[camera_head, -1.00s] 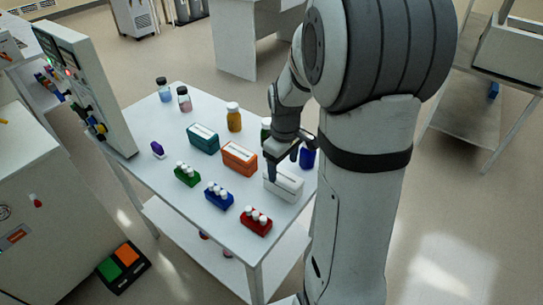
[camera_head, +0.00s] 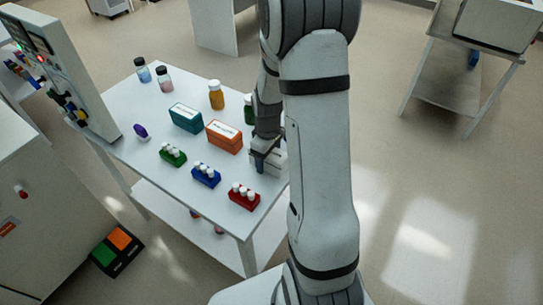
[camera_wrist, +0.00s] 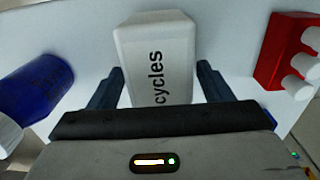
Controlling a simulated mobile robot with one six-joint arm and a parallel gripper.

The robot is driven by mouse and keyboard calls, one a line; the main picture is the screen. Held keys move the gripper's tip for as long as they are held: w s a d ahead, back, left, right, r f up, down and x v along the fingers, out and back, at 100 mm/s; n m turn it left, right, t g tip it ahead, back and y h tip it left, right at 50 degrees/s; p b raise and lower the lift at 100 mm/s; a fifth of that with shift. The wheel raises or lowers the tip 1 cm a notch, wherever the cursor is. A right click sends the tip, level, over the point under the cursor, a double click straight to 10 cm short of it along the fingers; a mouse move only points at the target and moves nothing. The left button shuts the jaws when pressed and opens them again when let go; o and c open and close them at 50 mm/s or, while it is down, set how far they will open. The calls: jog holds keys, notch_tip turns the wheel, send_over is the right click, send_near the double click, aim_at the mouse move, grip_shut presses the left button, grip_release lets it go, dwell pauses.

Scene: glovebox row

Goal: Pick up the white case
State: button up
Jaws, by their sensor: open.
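The white case (camera_head: 268,159) stands on the white table's right side, partly hidden behind my arm in the head view. In the wrist view the white case (camera_wrist: 157,55) shows dark lettering that reads "cycles". My gripper (camera_head: 261,163) is down at the case. In the wrist view my gripper (camera_wrist: 160,85) is open, with one finger on each side of the case's near end. A gap shows between the case and each finger, so it is not clamped.
A red vial rack (camera_head: 243,197) stands close to the case and shows at right in the wrist view (camera_wrist: 287,50). A blue bottle (camera_wrist: 35,85) lies at left there. An orange case (camera_head: 223,138), a teal case (camera_head: 185,118) and a blue rack (camera_head: 206,176) share the table.

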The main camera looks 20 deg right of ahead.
jog(key=c, duration=1.2)
jog(key=shift+r, duration=0.15)
